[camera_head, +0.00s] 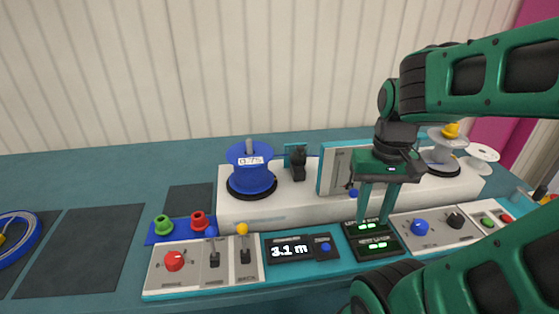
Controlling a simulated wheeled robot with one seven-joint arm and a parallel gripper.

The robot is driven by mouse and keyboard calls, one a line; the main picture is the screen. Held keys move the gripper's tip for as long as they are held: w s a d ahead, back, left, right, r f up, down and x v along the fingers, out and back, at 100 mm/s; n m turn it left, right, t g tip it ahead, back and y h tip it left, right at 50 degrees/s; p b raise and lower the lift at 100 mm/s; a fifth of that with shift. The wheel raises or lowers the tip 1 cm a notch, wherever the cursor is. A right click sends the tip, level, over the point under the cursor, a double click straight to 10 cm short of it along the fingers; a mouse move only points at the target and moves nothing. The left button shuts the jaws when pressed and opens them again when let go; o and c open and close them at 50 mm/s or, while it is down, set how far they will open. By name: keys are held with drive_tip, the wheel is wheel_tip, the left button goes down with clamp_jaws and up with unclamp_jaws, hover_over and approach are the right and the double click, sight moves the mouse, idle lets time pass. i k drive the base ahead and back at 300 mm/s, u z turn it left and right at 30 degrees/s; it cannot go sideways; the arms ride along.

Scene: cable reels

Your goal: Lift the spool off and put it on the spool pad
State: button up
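A blue spool (251,169) with a white label reading 0.75 sits upright on a black round base on the white machine block (290,205). A grey spindle tip shows above its top. My gripper (376,220) points down to the right of the spool, over the front panel, with its two green fingers apart and nothing visible between them. Dark flat pads lie on the table: a small one (190,198) left of the block and a large one (80,252) further left. I cannot tell which is the spool pad.
A coiled blue cable (22,238) lies at the far left. Green and red pegs (199,220) stand behind the switches. A black clamp (298,163) and an upright plate (337,168) stand between spool and gripper. A whitish reel with a yellow knob (450,130) stands at right.

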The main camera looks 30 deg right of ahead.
sight(250, 176)
drive_tip(key=z, duration=2.3)
drive_tip(key=k, duration=1.3)
drive_tip(key=u, duration=0.65)
drive_tip(key=i, duration=0.5)
drive_tip(key=z, duration=0.05)
